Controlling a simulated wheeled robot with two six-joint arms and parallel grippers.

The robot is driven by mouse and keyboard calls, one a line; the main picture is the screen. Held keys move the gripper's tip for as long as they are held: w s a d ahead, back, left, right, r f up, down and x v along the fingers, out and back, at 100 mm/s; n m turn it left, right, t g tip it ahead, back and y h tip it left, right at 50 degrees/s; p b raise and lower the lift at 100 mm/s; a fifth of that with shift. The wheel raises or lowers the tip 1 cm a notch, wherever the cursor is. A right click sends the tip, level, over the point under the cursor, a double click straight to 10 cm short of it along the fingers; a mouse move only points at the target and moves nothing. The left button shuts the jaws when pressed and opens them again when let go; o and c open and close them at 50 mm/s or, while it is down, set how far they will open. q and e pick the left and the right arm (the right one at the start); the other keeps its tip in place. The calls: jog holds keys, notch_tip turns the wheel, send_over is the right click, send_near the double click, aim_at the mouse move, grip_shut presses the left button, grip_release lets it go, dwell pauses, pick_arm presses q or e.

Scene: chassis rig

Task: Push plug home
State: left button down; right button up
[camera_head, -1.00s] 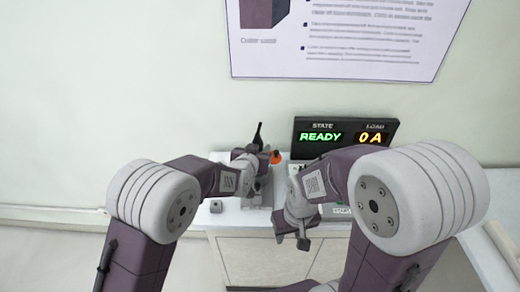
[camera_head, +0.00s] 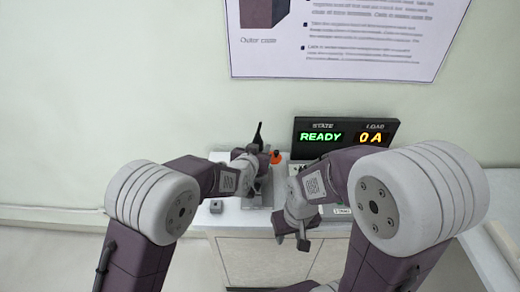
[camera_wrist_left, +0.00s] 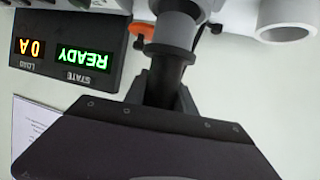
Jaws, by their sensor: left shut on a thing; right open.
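In the left wrist view, a black plug (camera_wrist_left: 165,78) stands between the fingers of my left gripper (camera_wrist_left: 168,98), which is shut on it. The plug's far end meets a grey round collar (camera_wrist_left: 174,32); I cannot tell how deep it sits. In the head view, my left gripper (camera_head: 254,160) is at the back of the bench, largely hidden by its own wrist. A dark pointed piece (camera_head: 258,134) sticks up behind it. My right gripper (camera_head: 291,238) is open and empty, in front of the bench and away from the plug.
An orange part (camera_head: 276,157) sits just right of my left gripper. The display (camera_head: 345,137) behind the bench reads READY and 0 A. A pale hollow cylinder (camera_wrist_left: 287,20) shows in the wrist view.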

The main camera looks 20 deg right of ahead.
pick_arm(q)
jog(key=shift+f+b, duration=1.9)
jog(key=shift+f, duration=0.3)
jog(key=c, duration=0.9)
grip_release()
jog(key=shift+c, duration=0.2)
jog(key=v, duration=0.9)
